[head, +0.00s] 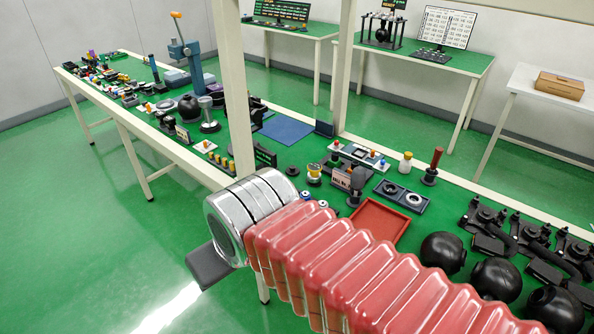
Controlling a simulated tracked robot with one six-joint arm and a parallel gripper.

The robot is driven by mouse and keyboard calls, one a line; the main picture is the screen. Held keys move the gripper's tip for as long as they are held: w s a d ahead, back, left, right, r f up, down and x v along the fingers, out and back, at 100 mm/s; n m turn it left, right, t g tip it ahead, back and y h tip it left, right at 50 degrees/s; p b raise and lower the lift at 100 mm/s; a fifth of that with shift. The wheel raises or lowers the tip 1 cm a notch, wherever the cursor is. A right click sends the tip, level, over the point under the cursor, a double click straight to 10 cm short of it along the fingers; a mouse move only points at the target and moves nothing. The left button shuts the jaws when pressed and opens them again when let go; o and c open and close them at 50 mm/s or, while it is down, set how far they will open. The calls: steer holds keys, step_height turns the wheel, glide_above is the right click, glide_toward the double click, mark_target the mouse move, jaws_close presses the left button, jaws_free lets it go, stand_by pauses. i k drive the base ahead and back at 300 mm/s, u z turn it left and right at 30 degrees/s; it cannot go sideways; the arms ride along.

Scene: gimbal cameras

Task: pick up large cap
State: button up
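No part can be picked out for certain as the large cap. Several round black shells lie on the green table at the lower right, among them one by the red tray (442,253), a middle one (497,278) and one with an opening near the right edge (555,310). My arm, in a red ribbed sleeve with a metal collar, crosses in front of the table. The dark end of my gripper (208,266) shows past the collar, over the floor side of the table's front edge and well left of the shells. Its fingers cannot be made out.
A red tray (376,222) lies partly behind my arm. A dark holder with two round parts (401,196) and black gimbal assemblies (520,235) stand beyond it. White posts (234,90) rise from the table. A blue mat (287,129) lies clear. Green floor is open at left.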

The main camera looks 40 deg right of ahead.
mark_target(291, 171)
steer(key=u, duration=0.05)
steer(key=i, duration=1)
steer(key=z, duration=0.05)
